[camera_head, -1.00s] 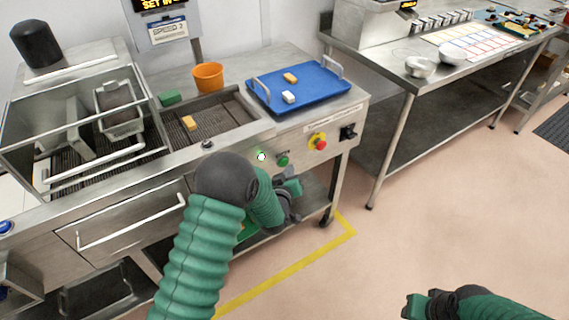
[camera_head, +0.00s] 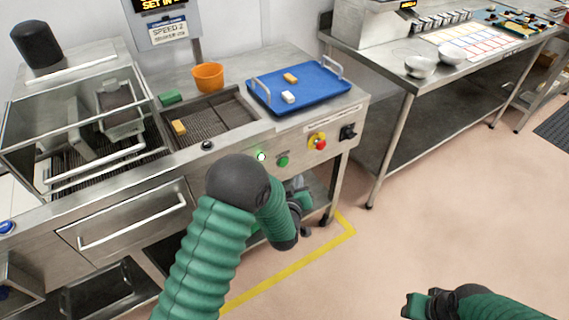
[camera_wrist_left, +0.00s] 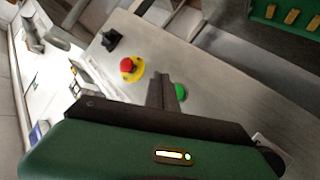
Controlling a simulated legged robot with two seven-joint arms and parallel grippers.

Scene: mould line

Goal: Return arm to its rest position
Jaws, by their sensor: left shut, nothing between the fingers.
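My left arm, green and ribbed, comes in from the lower left in the head view. Its gripper (camera_head: 300,195) is beside the front panel of the steel machine (camera_head: 232,165), partly hidden by my own forearm. In the left wrist view the dark fingers (camera_wrist_left: 163,88) are together and empty, with the green button (camera_wrist_left: 181,92) and the red stop knob (camera_wrist_left: 128,66) beyond them. My right gripper (camera_head: 420,303) is low at the right of the head view, over the floor; its finger gap is not clear.
An orange bowl (camera_head: 208,77) and a blue tray (camera_head: 330,93) with two blocks stand on the machine. A steel table (camera_head: 470,62) is behind.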

